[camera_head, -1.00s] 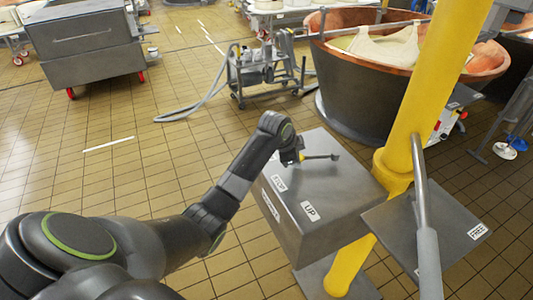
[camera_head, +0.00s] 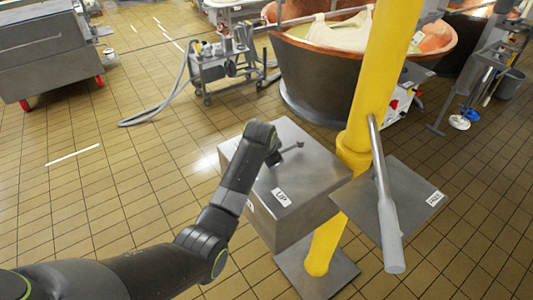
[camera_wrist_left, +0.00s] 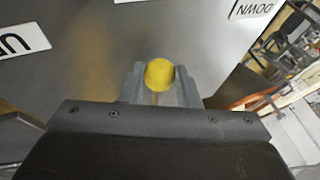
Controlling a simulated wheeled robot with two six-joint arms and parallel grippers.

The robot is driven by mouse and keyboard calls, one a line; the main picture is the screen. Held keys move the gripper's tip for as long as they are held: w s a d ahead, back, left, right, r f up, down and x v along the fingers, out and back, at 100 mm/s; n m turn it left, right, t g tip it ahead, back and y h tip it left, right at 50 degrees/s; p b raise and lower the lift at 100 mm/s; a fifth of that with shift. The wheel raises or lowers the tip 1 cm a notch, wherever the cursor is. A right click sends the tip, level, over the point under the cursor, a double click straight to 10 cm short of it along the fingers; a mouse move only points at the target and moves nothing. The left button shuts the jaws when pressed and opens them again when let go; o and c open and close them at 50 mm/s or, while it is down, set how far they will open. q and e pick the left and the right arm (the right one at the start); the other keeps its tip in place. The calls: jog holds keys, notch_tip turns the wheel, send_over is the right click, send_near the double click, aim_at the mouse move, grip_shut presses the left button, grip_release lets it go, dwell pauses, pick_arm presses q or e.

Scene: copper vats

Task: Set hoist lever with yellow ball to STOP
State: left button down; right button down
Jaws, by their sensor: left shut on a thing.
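The hoist box (camera_head: 315,190) is a grey metal box by the yellow post. Its UP label (camera_head: 282,196) shows near the front edge. A thin lever (camera_head: 291,149) runs from its pivot on the box top leftward to my left gripper (camera_head: 272,157). In the left wrist view, the yellow ball (camera_wrist_left: 160,74) sits between the fingers of my left gripper (camera_wrist_left: 160,88), which is shut on it. There the UP label (camera_wrist_left: 22,40) lies left of the ball and the DOWN label (camera_wrist_left: 254,8) lies to its upper right. No STOP label is readable. My right gripper is out of view.
A second lever with a grey handle (camera_head: 389,230) stands over a plate with a FREE label (camera_head: 434,198). A copper vat (camera_head: 320,75) and a wheeled cart (camera_head: 222,65) stand behind.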

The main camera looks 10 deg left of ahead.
pick_arm(q)
jog(key=c, duration=1.1)
grip_release()
jog(key=b+v, duration=0.1)
jog(key=v, duration=1.6)
jog(key=shift+r+b, duration=0.2)
jog(key=shift+b, duration=0.15)
